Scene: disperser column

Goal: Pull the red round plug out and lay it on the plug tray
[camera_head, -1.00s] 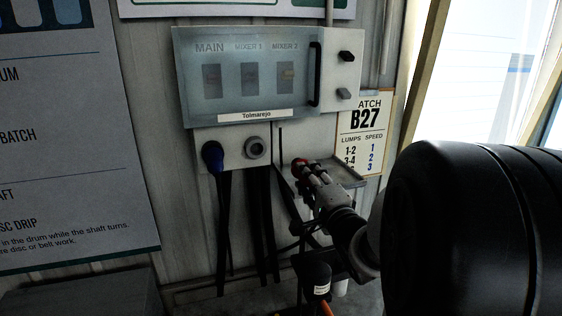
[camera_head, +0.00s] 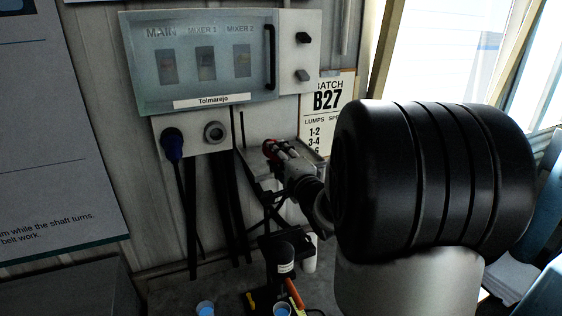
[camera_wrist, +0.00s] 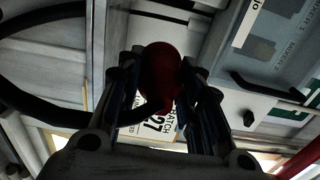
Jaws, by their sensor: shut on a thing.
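The red round plug (camera_head: 269,148) is between the fingertips of my gripper (camera_head: 280,150), which is shut on it. In the wrist view the red plug (camera_wrist: 161,72) fills the space between the two fingers of my gripper (camera_wrist: 160,85), and a black cable runs from it to the left. The socket (camera_head: 214,132) on the panel is empty, and the plug is to its right and apart from it. The plug tray (camera_head: 309,152) is a grey shelf on the wall, beside and partly behind my gripper. I cannot tell whether the plug touches it.
A blue plug (camera_head: 172,143) sits in the panel left of the empty socket. The switch box (camera_head: 205,62) with a clear cover is above. Black cables hang below the panel. A dark cup (camera_head: 285,258) and small blue-topped pots (camera_head: 206,308) stand below my gripper.

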